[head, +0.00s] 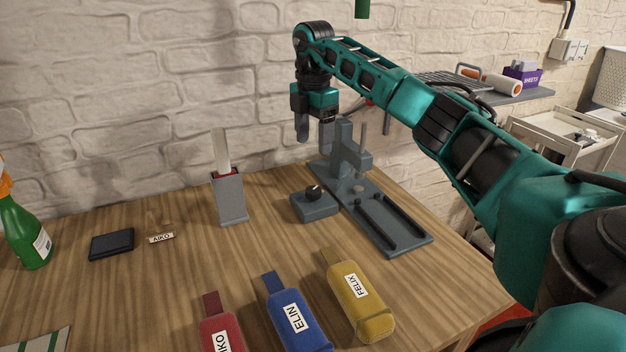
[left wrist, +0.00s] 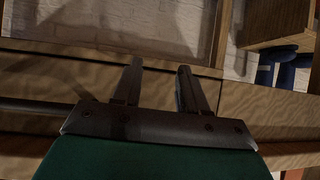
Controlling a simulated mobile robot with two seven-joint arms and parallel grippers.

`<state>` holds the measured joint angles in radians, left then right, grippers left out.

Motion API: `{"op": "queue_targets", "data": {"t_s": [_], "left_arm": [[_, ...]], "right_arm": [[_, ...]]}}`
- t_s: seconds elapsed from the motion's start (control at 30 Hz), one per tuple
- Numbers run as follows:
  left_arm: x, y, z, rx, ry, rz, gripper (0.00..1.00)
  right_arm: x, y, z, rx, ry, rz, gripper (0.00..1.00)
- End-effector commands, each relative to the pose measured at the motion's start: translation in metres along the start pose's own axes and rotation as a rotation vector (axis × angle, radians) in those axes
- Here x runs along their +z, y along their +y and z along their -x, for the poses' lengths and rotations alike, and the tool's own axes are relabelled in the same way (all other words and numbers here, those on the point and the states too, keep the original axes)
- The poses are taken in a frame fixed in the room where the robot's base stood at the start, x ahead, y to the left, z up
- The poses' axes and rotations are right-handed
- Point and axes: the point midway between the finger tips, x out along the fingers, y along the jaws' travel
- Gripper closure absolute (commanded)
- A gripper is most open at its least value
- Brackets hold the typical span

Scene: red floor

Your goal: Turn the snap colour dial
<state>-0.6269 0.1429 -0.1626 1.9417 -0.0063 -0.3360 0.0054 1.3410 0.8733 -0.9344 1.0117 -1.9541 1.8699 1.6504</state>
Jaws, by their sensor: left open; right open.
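The dial is a small grey box (head: 316,207) with a round black knob (head: 314,192) on top, standing on the wooden table beside a grey press-like stand (head: 349,155). A pale mark shows on the knob, but its setting is too small to read. My right gripper (head: 314,138) is open and empty, fingers down, above and behind the dial and close to the stand's upright. It is apart from the knob. My left gripper (left wrist: 160,72) shows only in the left wrist view. It is open and empty, away from the dial, facing wooden boards.
A grey holder (head: 230,203) with a white strip stands left of the dial. Red (head: 220,334), blue (head: 297,318) and yellow (head: 358,300) name-tagged pouches lie in front. A dark pad (head: 111,244) and a green spray bottle (head: 27,236) are at left. A brick wall is behind.

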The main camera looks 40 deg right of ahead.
Motion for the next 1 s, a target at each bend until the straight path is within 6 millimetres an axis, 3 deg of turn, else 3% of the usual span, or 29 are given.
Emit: {"op": "queue_targets", "data": {"t_s": [0.53, 0.7, 1.0], "left_arm": [[0.006, 0.000, -0.004, 0.001, -0.001, -0.001, 0.57], [0.006, 0.000, -0.004, 0.001, -0.001, -0.001, 0.57], [0.006, 0.000, -0.004, 0.000, -0.001, -0.001, 0.57]], "right_arm": [[-0.001, -0.001, -0.103, -0.003, 0.001, 0.001, 0.33], [-0.001, 0.000, -0.119, -0.001, 0.001, 0.002, 0.33], [-0.001, 0.000, -0.123, 0.001, 0.001, 0.002, 0.33]]}}
